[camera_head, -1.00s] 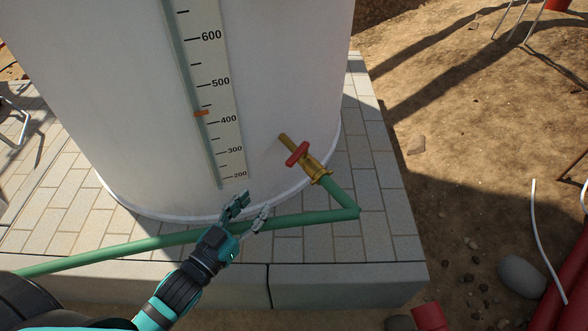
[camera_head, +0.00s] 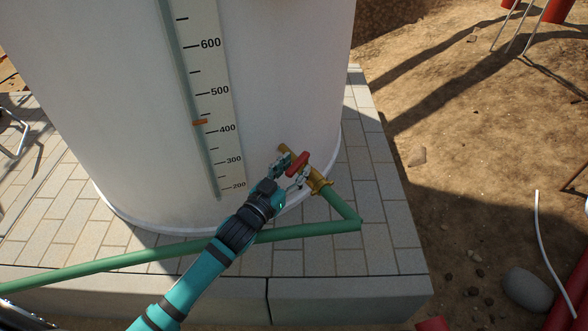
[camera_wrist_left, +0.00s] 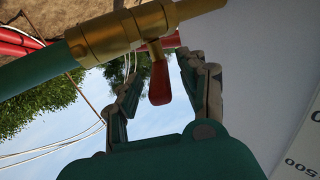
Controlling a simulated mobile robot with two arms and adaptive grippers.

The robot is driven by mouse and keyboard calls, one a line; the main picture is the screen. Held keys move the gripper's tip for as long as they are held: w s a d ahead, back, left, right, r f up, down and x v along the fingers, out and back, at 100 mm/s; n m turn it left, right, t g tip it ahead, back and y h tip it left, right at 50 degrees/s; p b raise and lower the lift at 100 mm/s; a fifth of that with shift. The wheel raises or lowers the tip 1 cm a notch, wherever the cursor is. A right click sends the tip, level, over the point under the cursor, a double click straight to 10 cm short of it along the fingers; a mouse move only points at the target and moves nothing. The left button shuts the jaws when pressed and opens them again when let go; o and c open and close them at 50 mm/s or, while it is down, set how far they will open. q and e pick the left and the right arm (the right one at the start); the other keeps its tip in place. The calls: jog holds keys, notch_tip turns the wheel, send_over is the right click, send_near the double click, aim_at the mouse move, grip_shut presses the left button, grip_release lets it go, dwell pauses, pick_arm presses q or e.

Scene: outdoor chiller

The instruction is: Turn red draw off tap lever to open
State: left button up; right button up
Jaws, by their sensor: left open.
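The red tap lever (camera_head: 298,164) sits on the brass tap (camera_head: 319,184) low on the white tank's right side. It also shows in the left wrist view (camera_wrist_left: 159,82), hanging off the brass valve body (camera_wrist_left: 120,33). My left gripper (camera_head: 290,172) is open at the lever. In the left wrist view its fingers (camera_wrist_left: 158,85) stand on either side of the lever, with visible gaps, so it does not look gripped. My right gripper is in neither view.
The white tank (camera_head: 110,120) with its level scale (camera_head: 215,110) stands on a paved plinth (camera_head: 390,225). A green pipe (camera_head: 130,258) runs from the tap across the plinth, below my left arm. Sandy ground lies to the right.

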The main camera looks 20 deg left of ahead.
pick_arm(q)
jog(key=shift+w, duration=0.15)
jog(key=shift+c, duration=0.2)
grip_shut()
